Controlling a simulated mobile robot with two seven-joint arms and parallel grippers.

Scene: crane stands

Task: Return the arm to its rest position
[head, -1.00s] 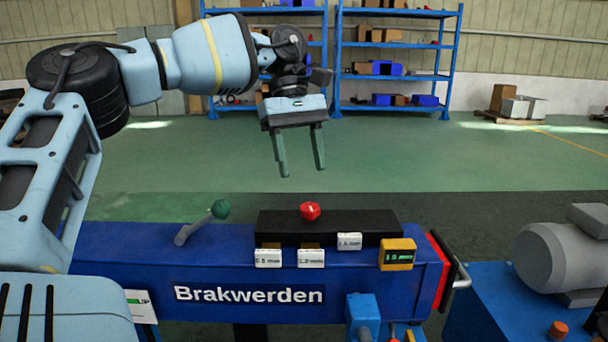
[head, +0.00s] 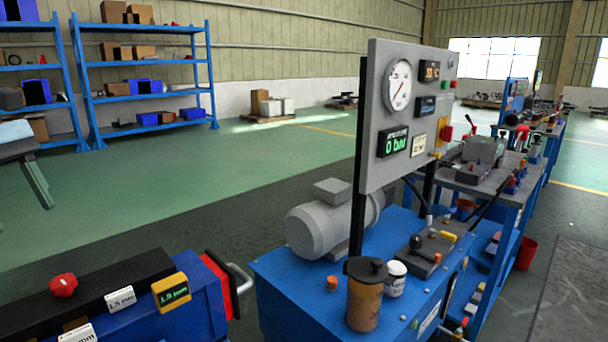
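My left gripper (head: 25,212) shows at the left edge, partly cut off by the frame. Its fingers point down and stand apart with nothing between them, above the green floor. It is clear of the blue machine (head: 200,304) at the lower left. That machine carries a black block (head: 95,290) with a red knob (head: 63,285), white labels and a yellow readout (head: 171,292). Most of my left arm is out of view. My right gripper is not in view.
A blue bench (head: 290,290) with a grey motor (head: 318,228), an orange-brown canister (head: 366,300) and an upright grey gauge panel (head: 375,110) fills the middle. More blue benches stand at right. Blue shelves (head: 145,92) stand at the back left. Green floor lies open between.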

